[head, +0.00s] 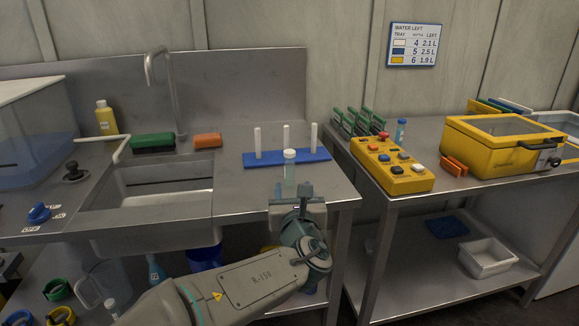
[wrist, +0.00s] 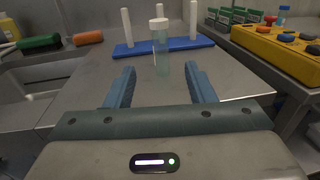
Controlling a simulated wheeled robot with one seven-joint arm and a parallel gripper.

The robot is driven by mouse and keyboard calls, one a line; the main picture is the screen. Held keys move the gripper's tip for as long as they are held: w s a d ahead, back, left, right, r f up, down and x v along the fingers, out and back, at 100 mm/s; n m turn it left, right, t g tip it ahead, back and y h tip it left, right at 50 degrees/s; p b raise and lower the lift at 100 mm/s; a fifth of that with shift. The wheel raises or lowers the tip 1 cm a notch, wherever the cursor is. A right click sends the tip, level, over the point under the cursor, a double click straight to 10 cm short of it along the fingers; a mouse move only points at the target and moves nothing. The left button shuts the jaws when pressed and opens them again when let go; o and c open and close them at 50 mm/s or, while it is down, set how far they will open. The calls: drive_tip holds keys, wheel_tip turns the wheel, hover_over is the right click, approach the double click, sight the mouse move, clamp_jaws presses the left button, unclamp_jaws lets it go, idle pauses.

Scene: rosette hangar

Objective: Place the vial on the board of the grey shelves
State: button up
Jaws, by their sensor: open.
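A clear, pale green vial with a white cap (head: 290,172) stands upright on the steel counter, in front of the blue peg rack. In the wrist view the vial (wrist: 161,55) stands just ahead of my fingertips, roughly centred between them. My gripper (head: 297,190) is open and empty; its two blue fingers (wrist: 161,75) point at the vial, and I see no contact. I cannot make out separate grey shelves with a board in either view.
The blue rack (head: 258,160) with white pegs stands behind the vial. The sink (head: 150,185) is left. On the right bench (head: 455,188) are a yellow button box (head: 390,170), a blue-capped bottle (head: 401,131) and a yellow case (head: 500,150). A white tray (head: 487,258) sits below.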

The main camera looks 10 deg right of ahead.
sight(290, 165)
drive_tip(key=w+p, duration=0.4)
drive_tip(key=p, duration=0.1)
drive_tip(key=w+d+p, duration=0.1)
drive_tip(key=w+p, duration=0.1)
drive_tip(key=p, duration=0.1)
drive_tip(key=shift+w+d+f, duration=0.1)
drive_tip(key=shift+w+f, duration=0.05)
drive_tip(key=shift+w, duration=0.25)
drive_tip(key=shift+w+d, duration=0.15)
drive_tip(key=shift+w, duration=1.45)
drive_tip(key=shift+w+d, duration=0.1)
drive_tip(key=shift+w, duration=1.5)
drive_tip(key=shift+c, duration=0.2)
clamp_jaws()
drive_tip(key=shift+r, duration=0.2)
